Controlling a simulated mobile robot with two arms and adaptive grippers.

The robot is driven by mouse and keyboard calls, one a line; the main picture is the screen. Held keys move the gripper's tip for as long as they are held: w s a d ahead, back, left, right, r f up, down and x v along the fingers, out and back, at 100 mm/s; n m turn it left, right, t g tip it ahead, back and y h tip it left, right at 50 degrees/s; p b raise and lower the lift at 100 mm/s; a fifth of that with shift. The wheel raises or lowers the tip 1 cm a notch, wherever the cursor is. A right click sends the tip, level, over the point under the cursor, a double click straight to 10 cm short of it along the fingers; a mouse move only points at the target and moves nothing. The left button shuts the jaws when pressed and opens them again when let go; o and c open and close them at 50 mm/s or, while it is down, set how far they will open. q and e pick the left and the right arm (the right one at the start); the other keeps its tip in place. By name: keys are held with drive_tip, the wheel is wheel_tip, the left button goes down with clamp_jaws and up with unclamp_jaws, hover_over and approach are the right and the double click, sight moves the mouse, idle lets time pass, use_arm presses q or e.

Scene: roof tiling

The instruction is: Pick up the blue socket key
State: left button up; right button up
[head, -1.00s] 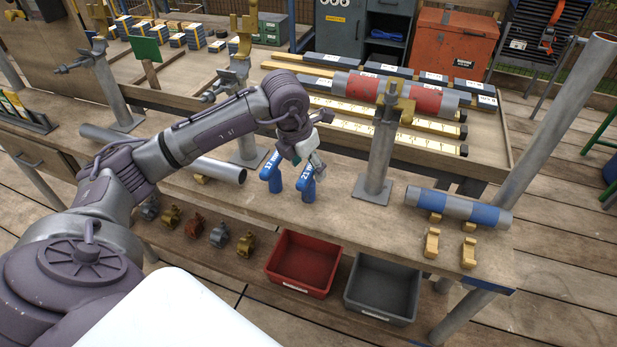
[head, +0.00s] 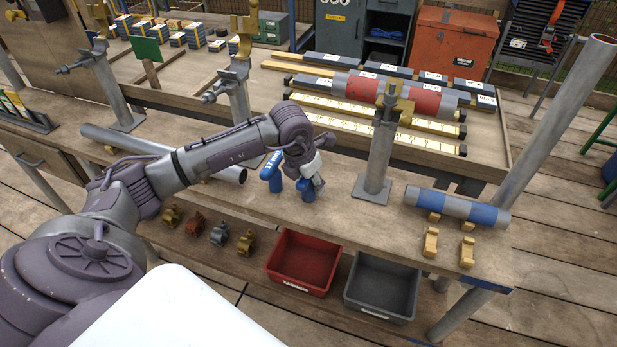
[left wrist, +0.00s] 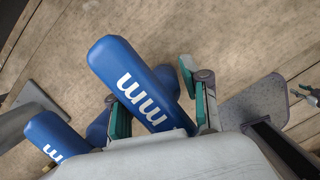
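Two blue socket keys stand side by side on the bench in the head view. The left one (head: 272,173) carries white lettering. The right one (head: 308,190) is partly covered by my left gripper (head: 312,180). In the left wrist view, a blue key handle (left wrist: 138,85) marked "mm" lies between the two teal-padded fingers of my left gripper (left wrist: 160,108). The fingers are apart, with a gap by the right pad; the left pad is close to the handle, and contact is unclear. The other key (left wrist: 55,138) is at lower left. My right gripper is not in view.
A steel post (head: 378,160) stands on the bench right of the keys. A long grey pipe (head: 215,168) lies left, behind my arm. A red bin (head: 303,262) and a grey bin (head: 383,287) sit below the front edge. A blue-banded pipe (head: 457,207) lies at right.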

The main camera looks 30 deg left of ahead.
use_arm(q)
clamp_jaws()
drive_tip(key=shift+r, duration=0.1)
